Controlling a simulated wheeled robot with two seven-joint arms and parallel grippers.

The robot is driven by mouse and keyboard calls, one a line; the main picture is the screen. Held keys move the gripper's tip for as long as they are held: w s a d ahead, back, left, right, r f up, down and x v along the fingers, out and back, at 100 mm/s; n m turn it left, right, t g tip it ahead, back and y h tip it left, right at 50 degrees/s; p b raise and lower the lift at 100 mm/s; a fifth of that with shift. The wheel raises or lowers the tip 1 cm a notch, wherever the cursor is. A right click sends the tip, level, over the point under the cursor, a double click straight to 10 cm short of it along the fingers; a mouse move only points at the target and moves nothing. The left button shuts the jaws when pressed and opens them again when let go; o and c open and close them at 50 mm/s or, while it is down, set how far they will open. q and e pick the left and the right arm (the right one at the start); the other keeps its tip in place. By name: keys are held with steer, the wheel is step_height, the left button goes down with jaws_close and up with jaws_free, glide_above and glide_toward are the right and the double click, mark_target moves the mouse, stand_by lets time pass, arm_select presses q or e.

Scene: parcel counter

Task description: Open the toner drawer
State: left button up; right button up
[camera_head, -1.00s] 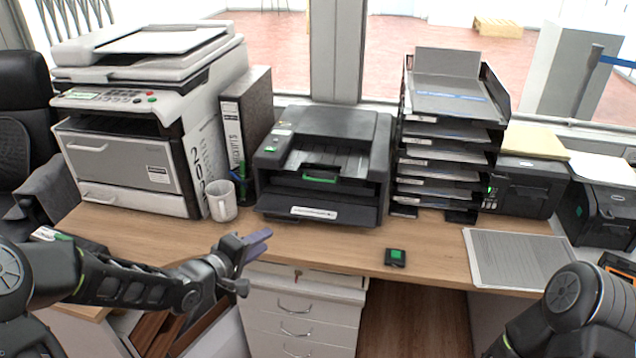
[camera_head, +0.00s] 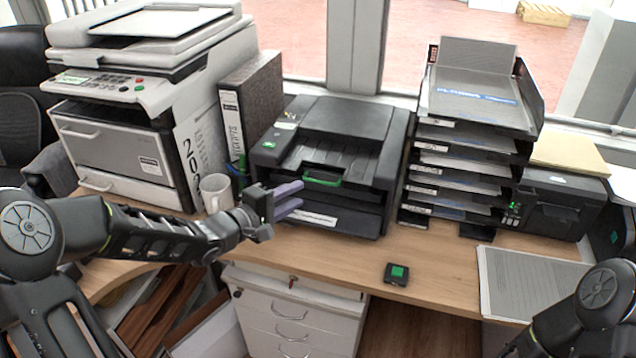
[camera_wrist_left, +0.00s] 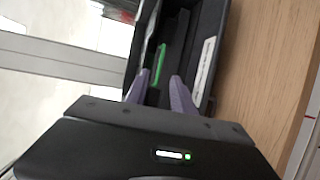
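A black printer (camera_head: 340,118) stands on the counter, with a green handle (camera_head: 322,176) in its front recess. Below the handle is a dark front panel (camera_head: 350,218) with a white label. No drawer of the printer visibly stands pulled out. My left gripper (camera_head: 291,199) is open and empty, its two purple fingers apart in front of the printer's left front. In the left wrist view the fingers (camera_wrist_left: 158,92) point at the printer front, with the green handle (camera_wrist_left: 159,64) beyond them and the white label to the right. I cannot tell whether they touch it. My right gripper is out of view.
A white mug (camera_head: 215,192) and a binder (camera_head: 247,105) stand left of the printer, close to my left gripper. A large copier (camera_head: 150,110) is further left, a paper tray stack (camera_head: 470,125) right. A small black block with a green top (camera_head: 397,273) lies in front.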

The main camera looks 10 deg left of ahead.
arm_select(q)
glide_toward(326, 177)
steer(key=x, duration=0.2)
steer(key=b+x, duration=0.1)
steer(key=x, duration=0.2)
steer(key=shift+s+d+f, duration=0.1)
steer(key=shift+s+d, duration=0.05)
steer(key=shift+d, duration=0.2)
steer(key=shift+c, duration=0.5)
jaws_close()
stand_by(0.7)
